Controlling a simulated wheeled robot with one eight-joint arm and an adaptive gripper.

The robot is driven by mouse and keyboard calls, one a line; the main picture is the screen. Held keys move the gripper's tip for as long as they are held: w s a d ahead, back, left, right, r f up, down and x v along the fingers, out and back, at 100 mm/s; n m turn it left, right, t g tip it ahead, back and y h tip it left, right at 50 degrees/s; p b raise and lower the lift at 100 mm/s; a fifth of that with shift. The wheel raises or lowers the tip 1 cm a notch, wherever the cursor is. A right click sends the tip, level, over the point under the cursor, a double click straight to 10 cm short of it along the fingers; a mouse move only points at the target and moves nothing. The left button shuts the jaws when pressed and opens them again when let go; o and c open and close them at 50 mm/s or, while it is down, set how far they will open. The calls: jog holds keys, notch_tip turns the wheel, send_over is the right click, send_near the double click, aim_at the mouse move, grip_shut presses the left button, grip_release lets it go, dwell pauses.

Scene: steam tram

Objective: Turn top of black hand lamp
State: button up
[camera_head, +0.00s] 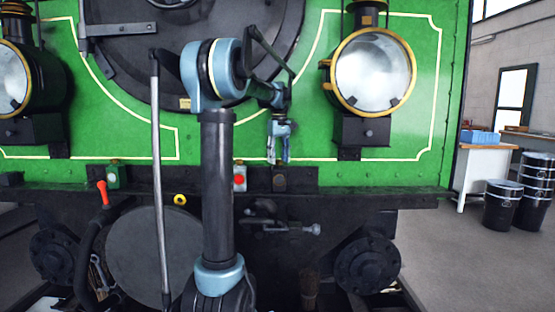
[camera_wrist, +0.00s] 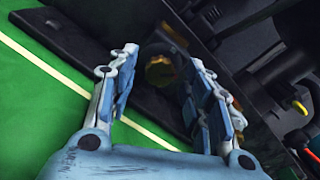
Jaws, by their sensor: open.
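A small dark object, apparently the black hand lamp (camera_head: 279,182), stands on the ledge at the front of the green tram, below my gripper (camera_head: 278,160). Its details are too dark to make out in the head view. My gripper points down and is open, with blue-and-grey fingers. In the wrist view, a dull brass-coloured round top (camera_wrist: 160,71) shows beyond and between the fingertips of my gripper (camera_wrist: 160,62). The fingers appear apart from it. The lower body of the lamp is hard to see there against the dark background.
A lamp with a red face (camera_head: 239,179) stands just left of the dark one, and a green lamp (camera_head: 113,175) is farther left. The green tram wall (camera_head: 315,140) rises close behind. A large brass-rimmed headlamp (camera_head: 373,72) juts out at upper right.

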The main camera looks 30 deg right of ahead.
jog(key=shift+f, duration=0.2)
jog(key=shift+c, duration=0.6)
jog(key=c, duration=1)
jog(key=shift+o, duration=0.2)
jog(key=shift+m, duration=0.3)
jog(key=m, duration=0.4)
jog(key=shift+m, duration=2.7)
jog(key=o, duration=1.1)
